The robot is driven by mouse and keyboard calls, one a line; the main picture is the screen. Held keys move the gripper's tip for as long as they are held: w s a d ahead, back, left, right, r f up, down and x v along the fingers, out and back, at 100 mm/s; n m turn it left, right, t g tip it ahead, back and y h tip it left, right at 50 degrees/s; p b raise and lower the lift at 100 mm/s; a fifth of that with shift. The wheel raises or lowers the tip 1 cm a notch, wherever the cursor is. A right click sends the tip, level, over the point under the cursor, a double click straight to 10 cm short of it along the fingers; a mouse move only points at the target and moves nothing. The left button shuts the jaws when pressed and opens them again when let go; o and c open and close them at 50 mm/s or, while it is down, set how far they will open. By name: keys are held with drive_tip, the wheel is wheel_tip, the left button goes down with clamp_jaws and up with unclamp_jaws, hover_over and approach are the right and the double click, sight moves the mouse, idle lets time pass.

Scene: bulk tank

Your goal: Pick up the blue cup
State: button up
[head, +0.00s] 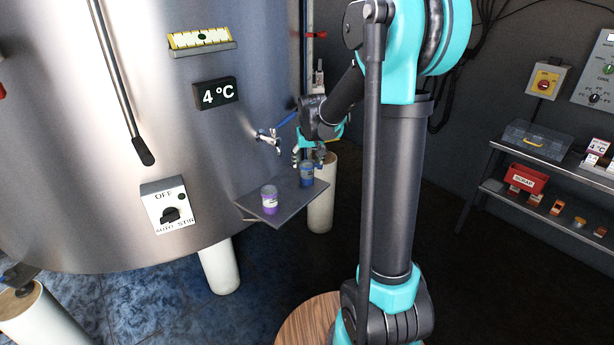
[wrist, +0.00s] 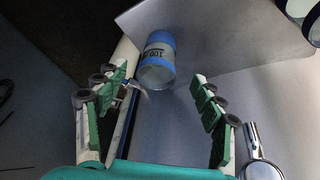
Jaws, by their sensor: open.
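The blue cup (head: 307,174) stands on a small grey shelf (head: 249,208) at the tank's side, behind and right of a purple cup (head: 269,200). In the wrist view the blue cup (wrist: 157,60) has a blue band, a "100" marking and a clear end. My gripper (wrist: 160,80) is open, with green-padded fingers on either side of the view and the cup just beyond, between their tips. No finger visibly touches it. In the head view my gripper (head: 308,154) is close above the cup; its fingers are small and partly hidden.
A metal tap (head: 269,140) sticks out of the tank near my gripper. In the wrist view a metal fitting (wrist: 260,145) is close beside the right finger. A white tank leg (head: 321,200) stands behind the shelf. A rack (head: 545,160) is at the right.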

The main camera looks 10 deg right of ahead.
sight(307, 174)
drive_tip(key=shift+x, duration=4.3)
drive_tip(key=shift+d, duration=0.15)
drive_tip(key=c, duration=1.1)
